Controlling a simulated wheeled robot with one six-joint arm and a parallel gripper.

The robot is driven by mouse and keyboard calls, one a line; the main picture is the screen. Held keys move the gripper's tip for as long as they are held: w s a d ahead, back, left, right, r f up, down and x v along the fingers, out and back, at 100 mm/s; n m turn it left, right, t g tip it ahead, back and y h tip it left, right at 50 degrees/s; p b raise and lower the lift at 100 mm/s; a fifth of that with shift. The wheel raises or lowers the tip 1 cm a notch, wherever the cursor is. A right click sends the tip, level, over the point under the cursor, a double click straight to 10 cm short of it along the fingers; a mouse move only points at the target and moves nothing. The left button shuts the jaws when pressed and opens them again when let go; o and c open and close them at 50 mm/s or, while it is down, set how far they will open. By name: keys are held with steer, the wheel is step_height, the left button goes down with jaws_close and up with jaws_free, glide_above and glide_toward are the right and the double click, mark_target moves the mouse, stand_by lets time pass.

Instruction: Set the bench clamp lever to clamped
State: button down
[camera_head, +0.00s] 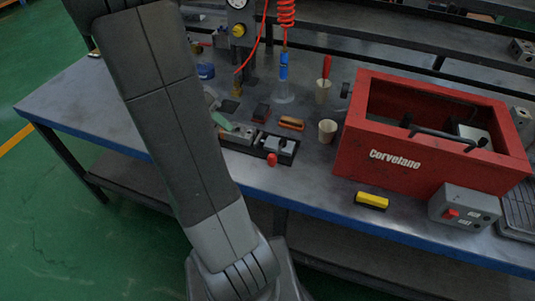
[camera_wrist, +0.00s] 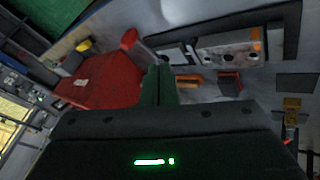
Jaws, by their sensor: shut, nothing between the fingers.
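The bench clamp (camera_head: 258,142) is a grey metal block on a dark base near the bench's front edge. A red knob (camera_head: 272,159) is at its front, seemingly the lever's end; the lever's exact angle is hard to tell. In the wrist view the clamp's pale block (camera_wrist: 230,45) lies beyond my fingers, and the red knob (camera_wrist: 129,39) is up and left of them. My gripper (camera_wrist: 158,72) has its dark green fingers together and empty, apart from the knob in the picture. My arm hides part of the bench left of the clamp in the head view.
A large red toolbox (camera_head: 400,160) stands right of the clamp. A beige cup (camera_head: 327,131), an orange-brown block (camera_head: 291,123) and a blue-capped bottle (camera_head: 284,75) stand behind or beside it. A yellow block (camera_head: 371,201) and a grey switch box (camera_head: 464,207) are at the front right.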

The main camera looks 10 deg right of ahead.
stand_by(0.3)
steer(key=x, duration=0.9)
steer(key=shift+d+f, duration=0.1)
steer(key=s+d, duration=0.1)
steer(key=s+d+p, duration=0.1)
steer(key=shift+s+d+f, duration=0.15)
steer(key=shift+s+f, duration=0.05)
steer(key=shift+s, duration=0.1)
steer(key=shift+s+d+f, duration=0.1)
steer(key=shift+s+d, duration=0.15)
steer(key=shift+s, duration=0.05)
steer(key=shift+s+f+b, duration=0.1)
steer(key=shift+s+b, duration=0.05)
steer(key=shift+b, duration=0.3)
